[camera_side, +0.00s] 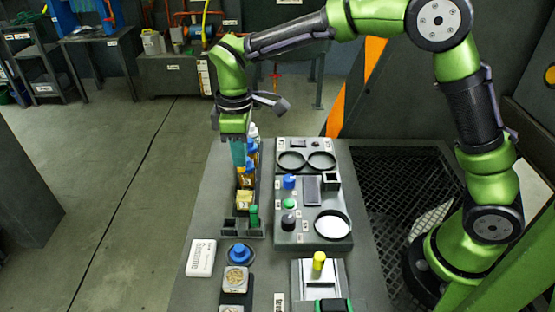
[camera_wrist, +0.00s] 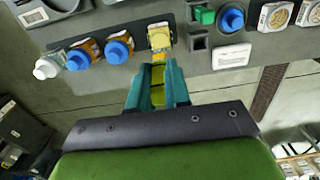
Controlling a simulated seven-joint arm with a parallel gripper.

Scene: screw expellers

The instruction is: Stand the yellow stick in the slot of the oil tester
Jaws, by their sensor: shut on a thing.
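My gripper (camera_side: 240,163) points down over the left side of the table, above the row of bottles. Its teal fingers (camera_wrist: 158,78) are shut on the yellow stick (camera_wrist: 158,96), which shows between them in the wrist view. The stick's lower end is hard to separate from the yellow-topped container (camera_side: 244,199) behind it. A small dark holder has an empty square socket (camera_side: 229,225) and a socket with a green stick (camera_side: 254,214) standing in it. I cannot tell for sure which device is the oil tester; a black square socket (camera_side: 331,181) shows on the grey panel.
Blue-capped bottles (camera_wrist: 118,50) and a white-capped bottle (camera_wrist: 48,67) stand in a row beside the fingers. The grey panel (camera_side: 341,214) carries knobs and round dishes.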

